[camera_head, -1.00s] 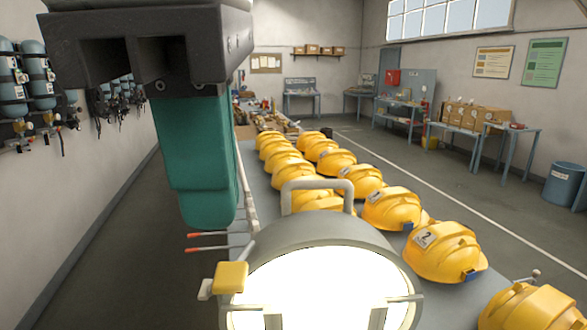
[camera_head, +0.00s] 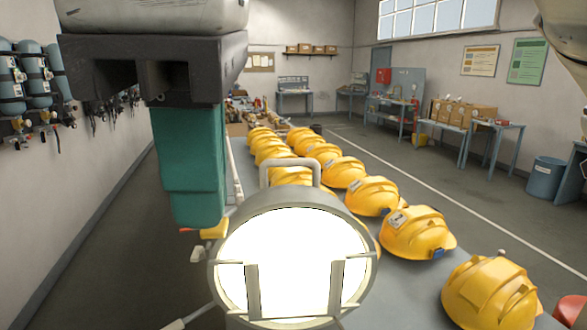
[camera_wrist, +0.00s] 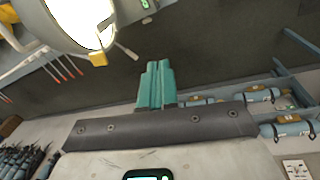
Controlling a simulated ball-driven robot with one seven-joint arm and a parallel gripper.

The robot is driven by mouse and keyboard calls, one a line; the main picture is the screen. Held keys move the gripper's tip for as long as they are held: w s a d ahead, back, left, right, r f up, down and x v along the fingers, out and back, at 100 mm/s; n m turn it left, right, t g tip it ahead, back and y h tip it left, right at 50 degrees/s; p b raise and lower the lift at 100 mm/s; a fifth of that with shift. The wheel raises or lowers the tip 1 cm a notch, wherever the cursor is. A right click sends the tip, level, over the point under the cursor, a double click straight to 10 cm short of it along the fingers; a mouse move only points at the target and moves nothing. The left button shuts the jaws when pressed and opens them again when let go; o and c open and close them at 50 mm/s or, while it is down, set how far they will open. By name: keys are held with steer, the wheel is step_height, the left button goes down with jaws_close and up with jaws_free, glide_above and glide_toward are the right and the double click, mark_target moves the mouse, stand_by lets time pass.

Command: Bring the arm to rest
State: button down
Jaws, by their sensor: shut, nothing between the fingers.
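My gripper (camera_head: 197,224) hangs from the top left of the head view, its dark body above and its teal fingers pointing down. The fingers are together with nothing between them. They are just left of a bright round lamp (camera_head: 292,262) with a grey rim and a handle; whether they touch it cannot be told. In the wrist view, my shut gripper (camera_wrist: 157,66) shows in the middle, and the lit lamp (camera_wrist: 84,18) is at the upper left, apart from the fingers.
Rows of yellow helmets (camera_head: 417,233) stand on a long table behind and right of the lamp. Blue cylinders (camera_head: 38,75) hang on the left wall. Open floor (camera_head: 95,235) lies between wall and table. A blue barrel (camera_head: 545,177) stands at the right.

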steer(key=w+f+m+y, duration=0.4)
steer(key=w+f+y, duration=0.3)
steer(key=w+f, duration=0.5)
steer(key=w+d+f+m+t, duration=0.1)
steer(key=d+f+m, duration=0.3)
steer(key=f, duration=0.5)
steer(key=w+d+f+m+t, duration=0.25)
steer(key=d+f, duration=0.25)
steer(key=f, duration=0.5)
steer(key=s+d+f+m+h, duration=0.1)
steer(key=s+d+f+m, duration=0.1)
steer(key=s+d+f, duration=0.3)
steer(key=s+d+f+m+h, duration=0.1)
steer(key=s+d+f+m, duration=0.1)
steer(key=f, duration=0.5)
steer(key=s+d+f+m+h, duration=0.1)
steer(key=s+d+f+m, duration=0.1)
steer(key=s+d+f, duration=0.3)
steer(key=s+d+f+m+g+h+b, duration=0.1)
steer(key=s+d+f+g+h+b, duration=0.1)
steer(key=s+d+f, duration=0.4)
steer(key=s+d+f+m+g+h+b, duration=0.2)
steer(key=s+d+f, duration=0.3)
steer(key=s+f, duration=0.4)
steer(key=s+h, duration=0.1)
steer(key=s, duration=0.1)
steer(key=shift+s+d+f, duration=0.2)
steer(key=shift+s+d, duration=0.2)
